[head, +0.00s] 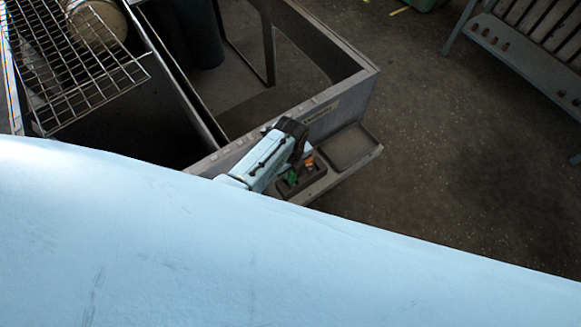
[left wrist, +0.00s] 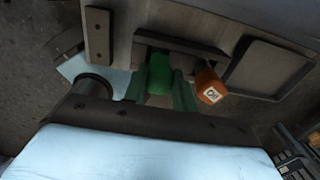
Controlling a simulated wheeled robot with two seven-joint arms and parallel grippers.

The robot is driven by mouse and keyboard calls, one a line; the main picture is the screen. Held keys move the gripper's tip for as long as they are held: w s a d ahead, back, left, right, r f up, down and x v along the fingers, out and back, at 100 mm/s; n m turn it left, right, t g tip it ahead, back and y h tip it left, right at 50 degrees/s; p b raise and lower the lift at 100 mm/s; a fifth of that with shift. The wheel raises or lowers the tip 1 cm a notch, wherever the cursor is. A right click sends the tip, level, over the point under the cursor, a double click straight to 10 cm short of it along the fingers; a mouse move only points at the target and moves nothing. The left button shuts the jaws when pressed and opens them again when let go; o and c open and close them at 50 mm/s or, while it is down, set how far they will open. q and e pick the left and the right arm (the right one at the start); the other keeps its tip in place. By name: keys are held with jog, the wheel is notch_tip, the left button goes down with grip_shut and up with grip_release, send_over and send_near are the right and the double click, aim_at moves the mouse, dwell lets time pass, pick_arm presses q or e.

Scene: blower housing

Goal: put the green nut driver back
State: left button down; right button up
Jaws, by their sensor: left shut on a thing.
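The green nut driver (head: 291,178) shows as a small green patch under my left gripper (head: 294,167) in the head view. In the left wrist view its green handle (left wrist: 160,74) lies between the two fingers of my left gripper, which is shut on it. The handle is at the dark slotted holder (left wrist: 181,45) on the cart's side ledge. I cannot tell how deep the driver sits, as its shaft is hidden. An orange-handled driver (left wrist: 209,87) stands just right of the green one; it also shows in the head view (head: 309,162). My right gripper is out of view.
The grey cart (head: 329,102) has an open tray (head: 348,147) to the right of the holder. A wire rack (head: 75,60) lies at the upper left. A slatted grey bench (head: 525,45) stands at the upper right. The floor between is clear.

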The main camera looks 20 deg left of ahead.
pick_arm(q)
jog(key=shift+s+d+f, duration=0.1)
jog(key=shift+s+f, duration=0.4)
jog(key=shift+s, duration=0.05)
jog(key=c, duration=0.6)
grip_release()
jog(key=r+p, duration=0.2)
jog(key=shift+w+r+p, duration=0.15)
jog(key=shift+w+p, duration=0.05)
jog(key=shift+p, duration=0.1)
notch_tip(320, 180, up, 6)
jog(key=p, duration=0.6)
jog(key=shift+w+r, duration=0.1)
jog(key=shift+w, duration=0.05)
